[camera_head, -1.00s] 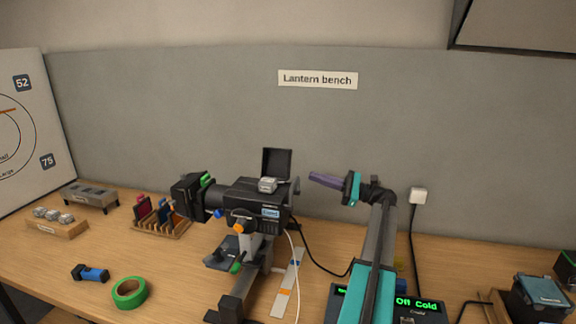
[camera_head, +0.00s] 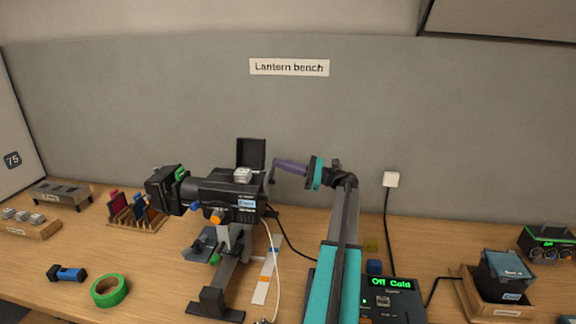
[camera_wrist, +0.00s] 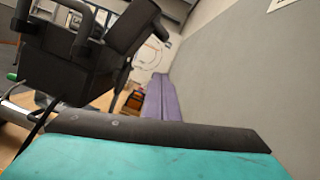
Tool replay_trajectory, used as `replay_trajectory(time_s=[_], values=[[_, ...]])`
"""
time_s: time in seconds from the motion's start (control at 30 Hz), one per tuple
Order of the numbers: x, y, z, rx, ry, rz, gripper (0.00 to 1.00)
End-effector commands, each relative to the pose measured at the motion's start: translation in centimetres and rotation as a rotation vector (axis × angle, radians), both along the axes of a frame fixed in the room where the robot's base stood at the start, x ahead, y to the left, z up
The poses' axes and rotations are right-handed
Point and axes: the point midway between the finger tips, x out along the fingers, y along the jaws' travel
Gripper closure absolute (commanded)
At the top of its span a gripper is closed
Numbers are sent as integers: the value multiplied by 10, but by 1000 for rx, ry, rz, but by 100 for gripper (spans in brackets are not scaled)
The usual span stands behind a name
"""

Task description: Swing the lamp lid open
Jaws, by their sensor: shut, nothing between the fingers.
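The black lamp (camera_head: 222,192) sits on a stand at the middle left of the head view. Its lid (camera_head: 251,154) stands upright at the back of the lamp's top, and a small silver block (camera_head: 242,175) shows in front of it. My gripper (camera_head: 277,164) has purple fingers, shut and empty. Their tips point left, just right of the lid in the picture; I cannot tell whether they touch it. In the wrist view the lamp (camera_wrist: 65,65) and the raised lid (camera_wrist: 132,25) are at upper left, with my shut fingers (camera_wrist: 161,90) to their right.
A grey wall panel (camera_head: 150,100) stands close behind. Left on the bench are a rack of coloured slides (camera_head: 137,212), a green tape roll (camera_head: 109,291) and a blue torch (camera_head: 67,274). A controller reading "Off Cold" (camera_head: 385,295) and a crate (camera_head: 470,290) are at right.

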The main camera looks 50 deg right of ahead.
Motion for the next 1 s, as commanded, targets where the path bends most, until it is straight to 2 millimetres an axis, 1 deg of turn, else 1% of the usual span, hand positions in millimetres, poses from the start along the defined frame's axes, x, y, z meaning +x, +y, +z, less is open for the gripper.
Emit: replay_trajectory(time_s=[0.03,0.37,0.5,0.7,0.83,1.0], values=[[7,5,5,0,0,3,100],[45,29,17,0,1,1,100],[43,32,32,0,-1,-1,100],[40,36,48,0,-1,-1,100],[40,37,52,-1,0,-1,100],[39,37,53,0,1,-1,100]])
